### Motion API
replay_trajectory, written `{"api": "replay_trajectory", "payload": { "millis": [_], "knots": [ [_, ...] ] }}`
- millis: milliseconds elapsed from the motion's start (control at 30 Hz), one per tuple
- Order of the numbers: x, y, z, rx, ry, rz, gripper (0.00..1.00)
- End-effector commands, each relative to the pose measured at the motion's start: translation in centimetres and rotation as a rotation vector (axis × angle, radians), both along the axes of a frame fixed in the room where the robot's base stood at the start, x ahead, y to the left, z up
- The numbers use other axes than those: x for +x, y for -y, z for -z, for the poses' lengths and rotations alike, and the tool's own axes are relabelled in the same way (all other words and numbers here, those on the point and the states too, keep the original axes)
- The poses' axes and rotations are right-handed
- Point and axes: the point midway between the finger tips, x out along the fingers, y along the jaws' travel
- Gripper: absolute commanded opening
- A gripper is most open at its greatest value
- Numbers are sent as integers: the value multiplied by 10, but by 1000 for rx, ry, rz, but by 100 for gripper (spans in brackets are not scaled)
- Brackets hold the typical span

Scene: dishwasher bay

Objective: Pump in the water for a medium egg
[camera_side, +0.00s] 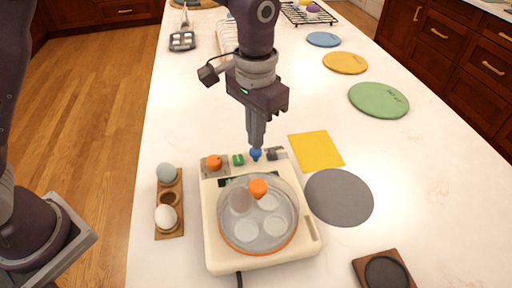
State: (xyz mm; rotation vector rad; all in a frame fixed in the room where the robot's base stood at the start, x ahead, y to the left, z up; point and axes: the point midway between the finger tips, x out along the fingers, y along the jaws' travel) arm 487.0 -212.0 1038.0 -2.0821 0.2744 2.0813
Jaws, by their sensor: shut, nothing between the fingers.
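The cream egg cooker (214,255) stands on the white counter, with a clear domed lid (285,235) topped by an orange knob (258,188). Pale round shapes show through the lid. Along its back edge are an orange dial (213,163), a green button (238,160), a blue button (256,155) and a small dark part (276,154). My gripper (256,147) points straight down, shut and empty, with its tips at the blue button. I cannot tell whether the tips press it or only touch it. Any markings are too small to read.
A wooden holder (161,233) left of the cooker bears a bluish egg (166,172) and a white egg (166,217). A yellow square (316,150), grey disc (339,196) and brown coaster (365,268) lie to the right. Green, orange and blue discs lie further back.

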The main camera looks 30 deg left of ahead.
Motion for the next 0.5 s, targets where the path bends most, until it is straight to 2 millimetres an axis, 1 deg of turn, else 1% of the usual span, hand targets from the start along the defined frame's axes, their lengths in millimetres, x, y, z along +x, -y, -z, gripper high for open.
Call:
{"api": "replay_trajectory", "payload": {
  "millis": [500],
  "knots": [
    [0,0,11,0,0,0,0]
  ]
}}
